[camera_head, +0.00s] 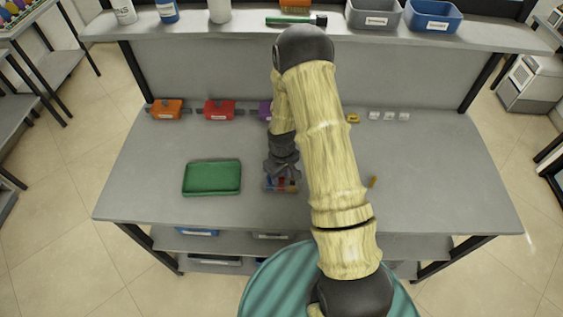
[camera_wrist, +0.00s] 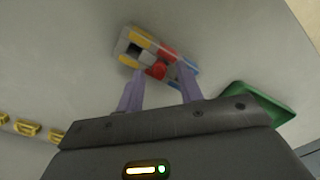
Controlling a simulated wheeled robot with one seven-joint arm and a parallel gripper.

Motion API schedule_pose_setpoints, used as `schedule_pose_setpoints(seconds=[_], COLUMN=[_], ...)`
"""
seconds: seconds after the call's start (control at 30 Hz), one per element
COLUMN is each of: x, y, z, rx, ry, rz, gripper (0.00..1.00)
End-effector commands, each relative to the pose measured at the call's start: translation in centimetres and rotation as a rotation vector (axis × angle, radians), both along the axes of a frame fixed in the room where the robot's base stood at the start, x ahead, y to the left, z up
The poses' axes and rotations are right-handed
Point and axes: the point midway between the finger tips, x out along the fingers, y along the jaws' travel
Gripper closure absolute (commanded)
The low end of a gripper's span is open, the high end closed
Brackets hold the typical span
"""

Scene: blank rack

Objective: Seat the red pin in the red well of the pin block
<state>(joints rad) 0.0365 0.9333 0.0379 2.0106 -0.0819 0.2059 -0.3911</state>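The pin block (camera_wrist: 124,46) is a small grey block with yellow, red and blue coloured parts, lying below my gripper in the wrist view. It also shows in the head view (camera_head: 270,188), partly covered by my gripper. A round red piece (camera_wrist: 157,71), which looks like the red pin's top, shows at the block between my fingertips. I cannot tell how deep it sits. Another red patch (camera_wrist: 167,53) lies beside it on the block. My gripper (camera_wrist: 160,68) has its two fingers apart, with gaps to the round red piece, just over the block.
A green tray (camera_head: 212,177) lies left of the block. A small yellow-brown piece (camera_head: 372,182) is on the table to the right. Orange (camera_head: 167,108) and red (camera_head: 219,109) holders stand at the back edge. The table's front left is clear.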

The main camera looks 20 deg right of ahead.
Motion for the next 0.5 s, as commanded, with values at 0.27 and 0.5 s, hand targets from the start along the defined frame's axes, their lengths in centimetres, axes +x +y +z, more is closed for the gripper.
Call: schedule_pose_setpoints(seconds=[0.27, 0.5], x=[0.1, 0.1], y=[0.0, -0.1], z=[3.2, 6.5], rx=[0.0, 0.0], ry=[-0.005, -0.005], rz=[0.002, 0.001], gripper=[0.63, 0.63])
